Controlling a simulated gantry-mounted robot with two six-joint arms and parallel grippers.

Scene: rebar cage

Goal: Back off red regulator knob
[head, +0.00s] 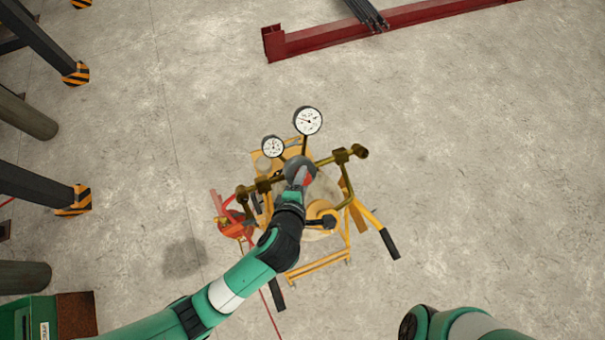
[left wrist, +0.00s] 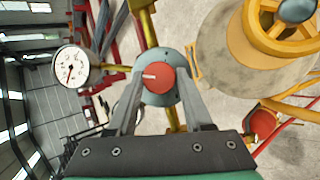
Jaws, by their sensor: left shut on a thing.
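The red regulator knob (left wrist: 159,78) with a white mark sits on a round grey regulator body (left wrist: 174,57) in the left wrist view. My left gripper (left wrist: 163,82) has one finger on each side of the knob and is shut on it. In the head view the left gripper (head: 301,178) reaches down over the regulator, with a bit of red showing between its fingers. Two white dial gauges, a larger one (head: 308,121) and a smaller one (head: 273,146), stand beyond it. My right gripper is not in view; only part of that arm shows.
The regulator sits on a yellow cart with a black-gripped handle (head: 389,243) at its right. Brass pipe (head: 341,156) spreads to both sides. A red steel beam (head: 390,28) lies at the back. Dark posts (head: 38,187) stand at left. Floor at right is clear.

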